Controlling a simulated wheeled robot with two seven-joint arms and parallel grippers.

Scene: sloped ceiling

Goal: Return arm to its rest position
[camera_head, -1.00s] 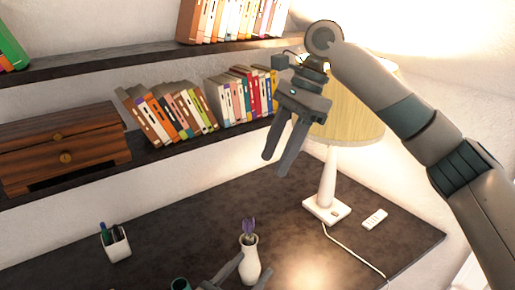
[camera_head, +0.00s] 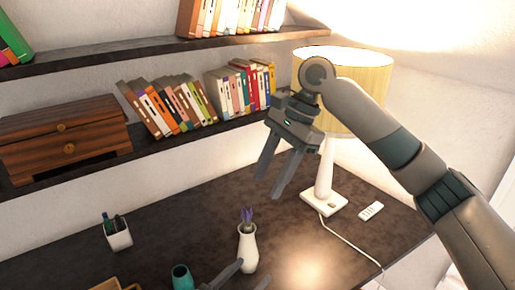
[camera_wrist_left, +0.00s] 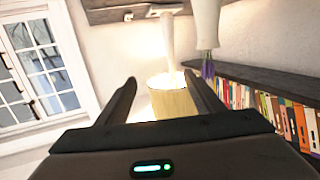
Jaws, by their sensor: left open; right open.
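My right gripper (camera_head: 268,185) hangs in the air in the head view, in front of the desk lamp and lower shelf. Its two fingers point down, apart, with nothing between them. My right arm comes in from the right edge. My left gripper (camera_head: 250,274) shows only partly at the bottom edge, in front of the white vase (camera_head: 247,250). In the left wrist view, which is upside down, the left gripper (camera_wrist_left: 160,77) has its fingers apart and empty. The lamp (camera_wrist_left: 172,100) shows between them, farther off, and the vase (camera_wrist_left: 207,25) is at the top.
A dark desk (camera_head: 180,235) carries a pen holder (camera_head: 118,234), a teal cup (camera_head: 181,278), a wooden tray (camera_head: 108,284), the lamp (camera_head: 323,203) and a white remote (camera_head: 371,210). Bookshelves (camera_head: 205,127) and a wooden drawer box (camera_head: 65,142) line the wall behind.

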